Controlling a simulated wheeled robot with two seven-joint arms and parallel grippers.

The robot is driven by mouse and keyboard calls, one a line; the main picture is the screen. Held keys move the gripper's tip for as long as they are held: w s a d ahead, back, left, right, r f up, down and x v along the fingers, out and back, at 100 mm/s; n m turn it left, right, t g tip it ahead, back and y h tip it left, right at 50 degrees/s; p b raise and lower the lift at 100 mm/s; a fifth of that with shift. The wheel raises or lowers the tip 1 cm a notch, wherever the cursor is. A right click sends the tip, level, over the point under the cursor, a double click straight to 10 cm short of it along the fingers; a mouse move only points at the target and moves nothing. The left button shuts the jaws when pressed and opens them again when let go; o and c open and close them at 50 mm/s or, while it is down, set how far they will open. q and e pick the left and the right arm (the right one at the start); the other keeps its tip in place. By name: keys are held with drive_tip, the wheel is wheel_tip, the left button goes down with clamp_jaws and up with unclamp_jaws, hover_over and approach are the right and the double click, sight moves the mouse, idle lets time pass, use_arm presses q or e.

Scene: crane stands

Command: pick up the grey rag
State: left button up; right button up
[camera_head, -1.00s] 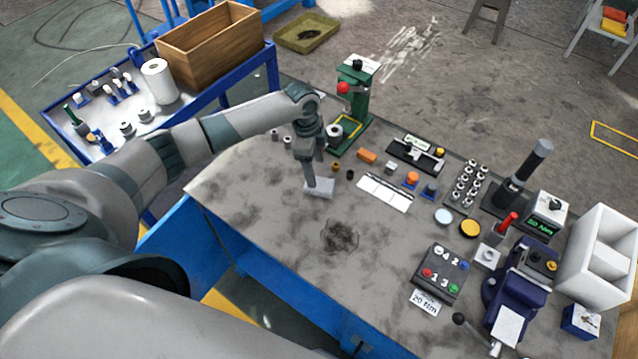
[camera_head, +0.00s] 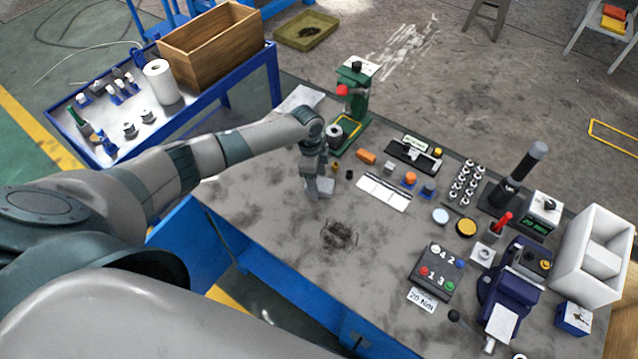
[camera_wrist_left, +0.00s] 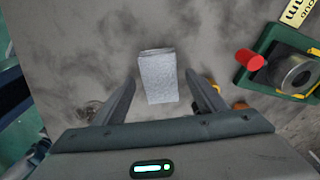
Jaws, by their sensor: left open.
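The grey rag (camera_head: 327,187) lies folded on the workbench, partly hidden by my left gripper in the head view. In the left wrist view the rag (camera_wrist_left: 158,78) is a light grey block-like fold. My left gripper (camera_head: 314,194) points down just above or at the rag; it is open. In the wrist view the spread fingers (camera_wrist_left: 158,92) frame the rag's near end, with nothing held between them. I cannot tell the exact height above the bench. My right gripper does not show.
A green press (camera_head: 354,95) with a red knob stands behind the gripper. A dark tangled patch (camera_head: 340,235) lies in front. A white label strip (camera_head: 384,192) and small parts lie to the right. The bench's front left is clear.

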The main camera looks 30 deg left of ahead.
use_arm(q)
drive_tip(key=shift+f, duration=0.35)
drive_tip(key=shift+c, duration=0.6)
drive_tip(key=c, duration=1.1)
drive_tip(key=shift+r, duration=0.2)
